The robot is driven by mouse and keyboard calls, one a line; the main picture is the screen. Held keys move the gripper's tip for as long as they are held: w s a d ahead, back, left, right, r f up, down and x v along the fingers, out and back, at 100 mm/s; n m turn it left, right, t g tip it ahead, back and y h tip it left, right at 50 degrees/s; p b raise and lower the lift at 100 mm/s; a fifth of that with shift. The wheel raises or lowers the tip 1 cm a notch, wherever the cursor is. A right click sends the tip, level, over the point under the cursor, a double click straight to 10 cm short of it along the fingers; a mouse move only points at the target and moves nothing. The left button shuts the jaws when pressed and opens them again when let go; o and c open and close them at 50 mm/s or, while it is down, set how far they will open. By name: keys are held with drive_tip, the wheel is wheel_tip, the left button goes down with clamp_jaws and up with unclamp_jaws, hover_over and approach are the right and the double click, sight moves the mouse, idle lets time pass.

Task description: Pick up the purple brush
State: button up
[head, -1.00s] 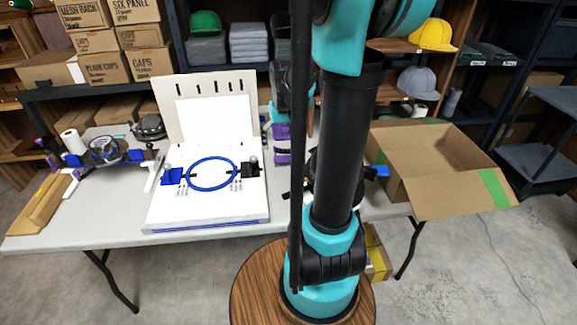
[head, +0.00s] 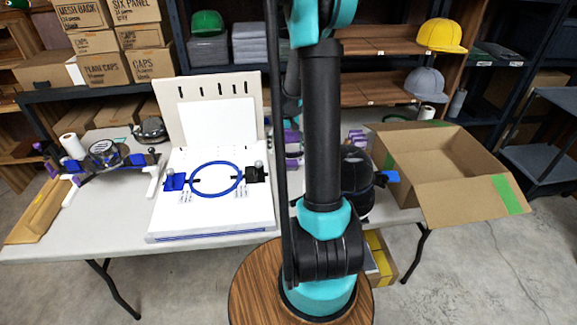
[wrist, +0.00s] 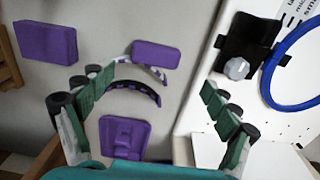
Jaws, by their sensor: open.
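Several purple pieces lie on the grey table in the wrist view: a flat block (wrist: 45,40) at the upper left, a smaller rounded bar (wrist: 157,54) at the top middle, and a piece with a raised middle (wrist: 125,134) at the bottom. I cannot tell for sure which one is the purple brush. My gripper (wrist: 158,84) is open and empty, its green-padded fingers spread on both sides above the table. The bar and the bottom piece show between or near the fingers. In the head view my arm hides most of my gripper; some purple (head: 291,137) shows beside it.
A white board (head: 215,212) with a blue hoop (head: 240,180) and a black clamp (wrist: 245,50) stands close beside my gripper. Dark curved strips (wrist: 135,88) lie between the fingers. An open cardboard box (head: 470,195) is at the table's right. A dark cap (head: 357,180) sits behind my arm.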

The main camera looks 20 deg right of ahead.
sight(289, 161)
drive_tip(key=shift+s+d+f, duration=0.1)
drive_tip(key=shift+f, duration=1.15)
drive_tip(key=shift+s+d+f, duration=0.15)
drive_tip(key=shift+f, duration=1.15)
drive_tip(key=shift+s+d+f, duration=0.1)
drive_tip(key=shift+f, duration=1.15)
drive_tip(key=c, duration=1.2)
drive_tip(key=shift+c, duration=0.2)
wheel_tip(289, 161, up, 20)
